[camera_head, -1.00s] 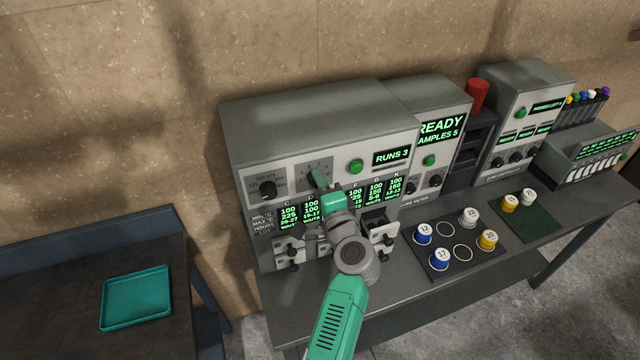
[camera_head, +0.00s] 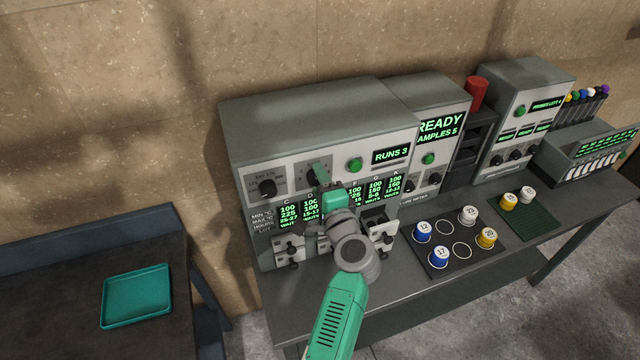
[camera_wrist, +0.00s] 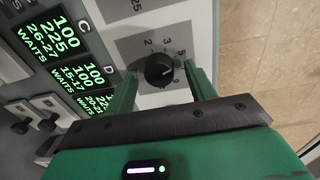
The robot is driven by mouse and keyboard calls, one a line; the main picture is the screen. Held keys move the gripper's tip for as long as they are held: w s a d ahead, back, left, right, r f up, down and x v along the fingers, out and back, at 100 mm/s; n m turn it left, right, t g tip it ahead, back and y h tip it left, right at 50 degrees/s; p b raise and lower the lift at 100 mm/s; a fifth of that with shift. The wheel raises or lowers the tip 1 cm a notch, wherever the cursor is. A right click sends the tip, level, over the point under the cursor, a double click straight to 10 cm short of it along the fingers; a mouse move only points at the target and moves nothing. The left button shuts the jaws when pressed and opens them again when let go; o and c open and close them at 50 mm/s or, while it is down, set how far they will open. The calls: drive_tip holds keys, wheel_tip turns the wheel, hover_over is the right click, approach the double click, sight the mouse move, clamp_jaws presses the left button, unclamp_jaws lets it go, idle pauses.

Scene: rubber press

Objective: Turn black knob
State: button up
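A round black knob (camera_wrist: 158,72) with a short white mark sits on a dark dial plate with printed numbers in the wrist view. In the head view the same knob (camera_head: 314,171) is partly covered by my gripper at the front of the large grey press. My gripper (camera_wrist: 164,86) is open, with one green finger on each side of the knob in the picture. Clear gaps show between the knob and both fingers, and nothing is held. Whether the fingertips reach the knob's depth is unclear. A second black knob (camera_head: 267,188) is on the panel to the left.
A green button (camera_head: 355,164) and the "RUNS 3" display (camera_head: 392,155) are right of the dial. Small drawers or latches (camera_head: 289,248) line the panel below. Numbered cups stand on a black mat (camera_head: 462,262) at right. A teal tray (camera_head: 136,297) lies on the left table.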

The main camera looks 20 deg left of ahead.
drive_tip(key=v, duration=0.7)
drive_tip(key=shift+s+d, duration=0.25)
drive_tip(key=shift+s, duration=0.05)
idle(1.8)
